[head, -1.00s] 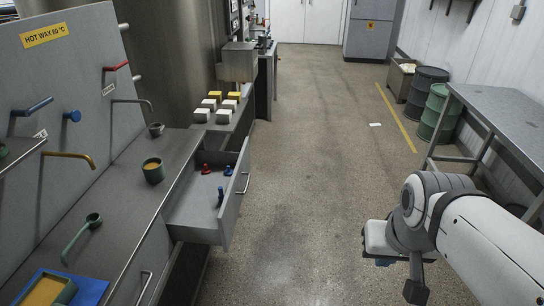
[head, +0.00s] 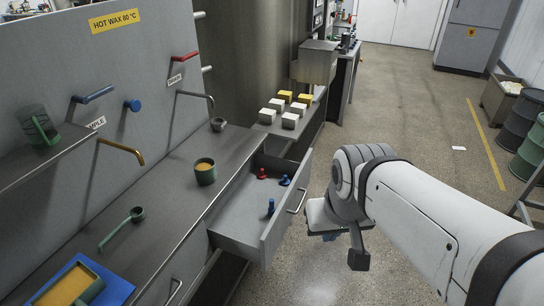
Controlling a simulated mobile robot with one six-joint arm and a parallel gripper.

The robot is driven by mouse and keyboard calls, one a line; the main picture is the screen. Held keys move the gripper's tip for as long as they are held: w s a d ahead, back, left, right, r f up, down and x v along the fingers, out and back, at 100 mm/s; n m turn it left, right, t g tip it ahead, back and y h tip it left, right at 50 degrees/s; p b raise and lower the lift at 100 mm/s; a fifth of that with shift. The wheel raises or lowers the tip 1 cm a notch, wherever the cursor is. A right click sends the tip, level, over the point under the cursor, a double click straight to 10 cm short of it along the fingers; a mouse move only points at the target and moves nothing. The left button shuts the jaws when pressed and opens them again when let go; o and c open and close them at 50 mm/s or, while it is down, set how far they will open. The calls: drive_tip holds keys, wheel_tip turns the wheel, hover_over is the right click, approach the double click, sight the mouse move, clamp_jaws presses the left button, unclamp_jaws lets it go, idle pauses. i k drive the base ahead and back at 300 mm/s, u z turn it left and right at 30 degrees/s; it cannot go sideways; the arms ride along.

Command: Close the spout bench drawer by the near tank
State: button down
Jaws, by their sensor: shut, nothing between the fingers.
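The bench drawer (head: 236,234) is pulled out from the front of the spout bench (head: 165,208). It has a bar handle (head: 297,197) on its front panel. One red piece (head: 262,174) and two blue pieces (head: 271,207) stand inside it. My gripper (head: 340,243) is shut and empty, to the right of the drawer front in the picture. It appears apart from the handle. The wrist hides part of the gripper, so its fingertips show poorly. The tank (head: 245,75) stands behind the bench.
On the bench are a cup of amber liquid (head: 205,171), a green ladle (head: 122,228) and a blue tray (head: 112,291). White and yellow blocks (head: 289,120) sit on a shelf beyond the drawer. The floor (head: 420,130) beyond my arm is open.

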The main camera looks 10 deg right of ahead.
sight(239, 223)
drive_tip(key=u, duration=0.1)
drive_tip(key=i, duration=1.05)
drive_tip(key=z, duration=0.5)
